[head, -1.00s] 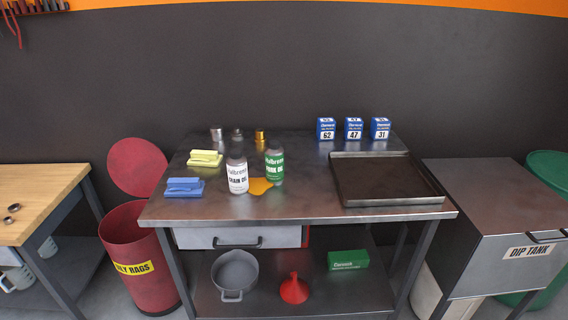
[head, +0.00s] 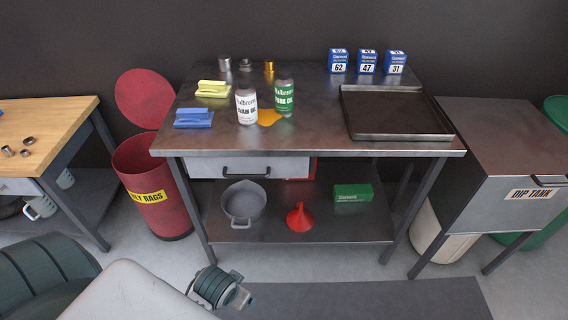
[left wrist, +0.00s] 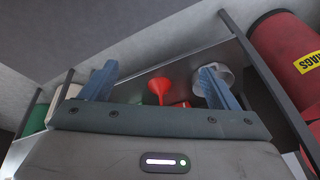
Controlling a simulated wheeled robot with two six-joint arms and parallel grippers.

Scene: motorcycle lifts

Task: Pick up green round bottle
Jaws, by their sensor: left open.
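The green round bottle (head: 284,98), labelled as fork oil, stands upright on the metal workbench (head: 300,142). A white-labelled chain oil bottle (head: 246,104) stands just left of it. My left arm comes in low in the head view, well below the bench top; its fingers cannot be made out there. In the left wrist view my left gripper (left wrist: 155,84) is open and empty, its two blue fingers apart, with the bench's lower shelf beyond. The green bottle is not visible in that view. My right gripper is not in view.
A dark tray (head: 396,133) fills the bench's right side. Below are a red funnel (head: 299,217), a grey pan (head: 242,203) and a red bin (head: 157,190).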

